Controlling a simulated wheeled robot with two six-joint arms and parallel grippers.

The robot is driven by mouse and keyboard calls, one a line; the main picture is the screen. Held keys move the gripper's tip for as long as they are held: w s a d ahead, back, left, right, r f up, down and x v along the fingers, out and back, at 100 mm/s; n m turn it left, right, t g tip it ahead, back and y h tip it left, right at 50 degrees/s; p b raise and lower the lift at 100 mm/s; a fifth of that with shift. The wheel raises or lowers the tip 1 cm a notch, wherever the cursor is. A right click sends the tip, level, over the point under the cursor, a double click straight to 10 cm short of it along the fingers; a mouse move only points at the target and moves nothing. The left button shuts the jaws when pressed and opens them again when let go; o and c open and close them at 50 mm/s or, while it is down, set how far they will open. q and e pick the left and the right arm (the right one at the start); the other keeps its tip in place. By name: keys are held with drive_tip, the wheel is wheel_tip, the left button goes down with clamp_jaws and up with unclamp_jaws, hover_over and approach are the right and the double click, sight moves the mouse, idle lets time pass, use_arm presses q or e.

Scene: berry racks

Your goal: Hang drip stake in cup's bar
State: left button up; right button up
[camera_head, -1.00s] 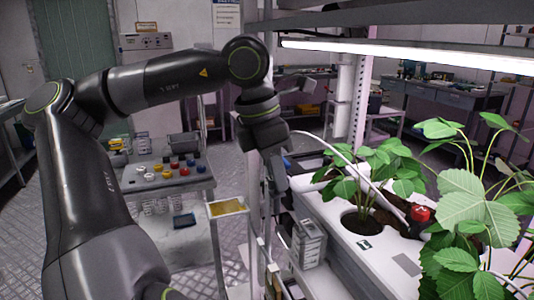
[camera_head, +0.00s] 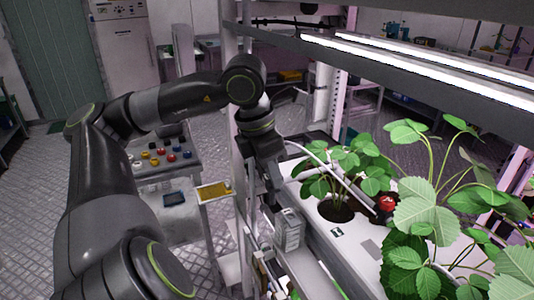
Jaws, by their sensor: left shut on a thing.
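My left gripper (camera_head: 273,192) points down at the left edge of the white planting gutter, just above a clear grey cup (camera_head: 288,230) that hangs there. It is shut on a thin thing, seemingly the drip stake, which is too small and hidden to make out. The cup's bar cannot be made out behind the gripper. My right gripper is not in view.
The white gutter (camera_head: 340,232) holds leafy plants (camera_head: 425,215) in round holes. A lit shelf (camera_head: 420,70) runs above it. A rack post stands close to the left of the gripper.

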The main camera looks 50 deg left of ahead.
use_arm(q)
drive_tip(key=w+d+f+b, duration=0.1)
drive_tip(key=w+f+b, duration=0.1)
drive_tip(key=w+f, duration=0.2)
drive_tip(key=shift+w+f, duration=0.4)
drive_tip(key=shift+f, duration=0.35)
idle(1.4)
drive_tip(key=shift+f+b, duration=0.55)
drive_tip(key=shift+b, duration=0.55)
idle(0.9)
drive_tip(key=shift+f, duration=0.25)
drive_tip(key=shift+s+b+x, duration=0.2)
drive_tip(key=shift+b+x, duration=0.6)
drive_tip(key=shift+b, duration=0.15)
drive_tip(key=shift+s+b+x, duration=0.15)
drive_tip(key=shift+b+x, duration=0.65)
drive_tip(key=shift+b, duration=0.15)
